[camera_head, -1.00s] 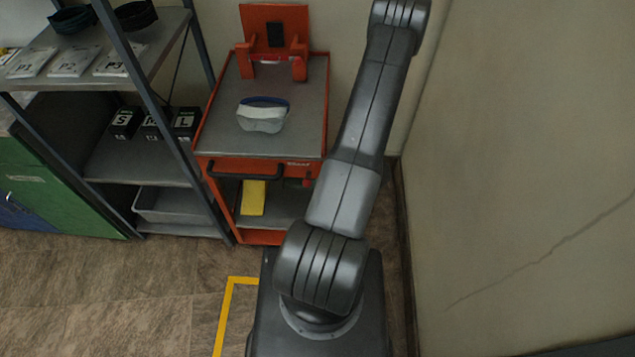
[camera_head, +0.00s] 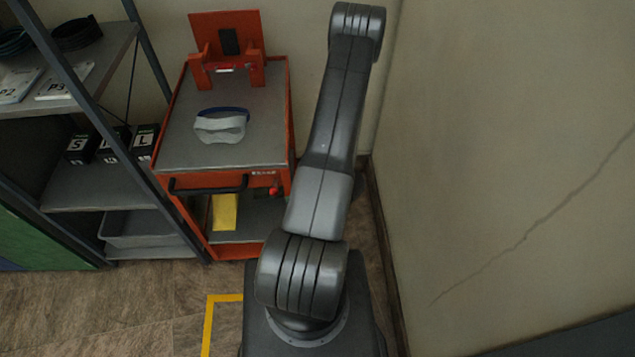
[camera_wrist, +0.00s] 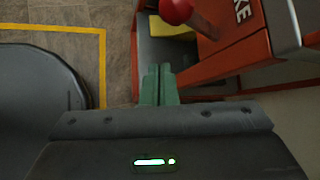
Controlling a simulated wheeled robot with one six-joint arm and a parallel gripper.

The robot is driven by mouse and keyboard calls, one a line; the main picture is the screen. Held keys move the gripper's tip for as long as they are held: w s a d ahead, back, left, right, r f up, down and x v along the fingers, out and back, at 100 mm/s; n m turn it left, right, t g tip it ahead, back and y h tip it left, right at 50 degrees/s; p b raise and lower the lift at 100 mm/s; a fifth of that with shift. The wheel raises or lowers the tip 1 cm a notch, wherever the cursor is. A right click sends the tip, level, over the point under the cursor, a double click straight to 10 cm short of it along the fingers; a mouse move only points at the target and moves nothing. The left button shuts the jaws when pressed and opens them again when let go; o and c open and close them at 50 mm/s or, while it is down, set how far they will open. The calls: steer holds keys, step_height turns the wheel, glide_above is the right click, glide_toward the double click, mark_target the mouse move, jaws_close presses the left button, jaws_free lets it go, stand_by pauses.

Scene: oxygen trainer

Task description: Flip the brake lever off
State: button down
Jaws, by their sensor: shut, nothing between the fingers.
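The brake lever has a round red knob (camera_wrist: 177,11) and a short stem, at the top middle of the wrist view, beside lettering of which "KE" shows on the cart's orange frame. In the head view, the small red knob (camera_head: 274,190) sits at the right of the cart's front edge, under its label. My gripper (camera_wrist: 159,70) shows in the wrist view as green fingers closed together and empty. Its tips are below the knob in the picture, apart from it. In the head view, the gripper is hidden behind my arm.
The orange cart (camera_head: 159,163) carries a grey-white strapped item (camera_head: 221,127) and an orange bracket (camera_head: 226,38). A yellow object (camera_head: 224,212) lies on its lower shelf. A shelving rack (camera_head: 90,190) stands left, a wall (camera_head: 500,150) right. Yellow tape (camera_head: 207,325) marks the floor.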

steer(key=d+r+p, duration=0.1)
steer(key=d+r, duration=0.5)
steer(key=r, duration=0.1)
steer(key=shift+w+d+r, duration=0.2)
steer(key=shift+d+r, duration=0.1)
